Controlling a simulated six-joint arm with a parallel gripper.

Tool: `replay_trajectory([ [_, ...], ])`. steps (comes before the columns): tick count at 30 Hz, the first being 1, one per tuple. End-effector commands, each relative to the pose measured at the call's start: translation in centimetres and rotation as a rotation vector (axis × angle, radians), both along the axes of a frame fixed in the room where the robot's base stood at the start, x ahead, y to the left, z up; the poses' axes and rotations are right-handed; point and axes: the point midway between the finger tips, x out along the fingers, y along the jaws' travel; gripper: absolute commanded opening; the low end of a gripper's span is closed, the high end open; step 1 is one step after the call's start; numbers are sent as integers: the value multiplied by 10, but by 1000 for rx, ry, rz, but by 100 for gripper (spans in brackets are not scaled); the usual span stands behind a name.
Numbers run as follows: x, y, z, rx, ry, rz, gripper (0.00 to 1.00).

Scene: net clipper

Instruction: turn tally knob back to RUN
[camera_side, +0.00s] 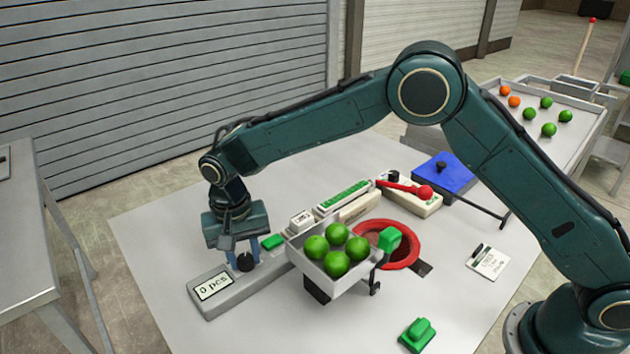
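The tally unit is a long grey box (237,290) on the table, with a display (213,287) reading "0 pcs" at its near left end. A black round knob (246,263) stands on its top, behind the display. My gripper (243,251) points down right at the knob, with its two fingers spread apart, one toward each side of it. Whether a finger touches the knob is hard to tell, and the hand hides part of the knob's surroundings. Any RUN marking and the knob's pointer are not readable. A green block or button (272,242) is right of the gripper.
A tray of green balls (336,274) stands close right of the tally unit. Behind it are a white device with a green strip (343,196) and a red-knobbed lever (425,192). A red ring (408,262) and a green block (417,335) lie farther right. The table's left front is clear.

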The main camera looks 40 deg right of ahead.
Motion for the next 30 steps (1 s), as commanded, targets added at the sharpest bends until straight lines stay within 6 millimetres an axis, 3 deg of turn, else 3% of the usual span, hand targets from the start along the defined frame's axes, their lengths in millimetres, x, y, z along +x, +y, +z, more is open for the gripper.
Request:
replay_trajectory([
  [14,0,0,0,-1,1,61,7],
  [30,-1,0,0,-2,-1,460,7],
])
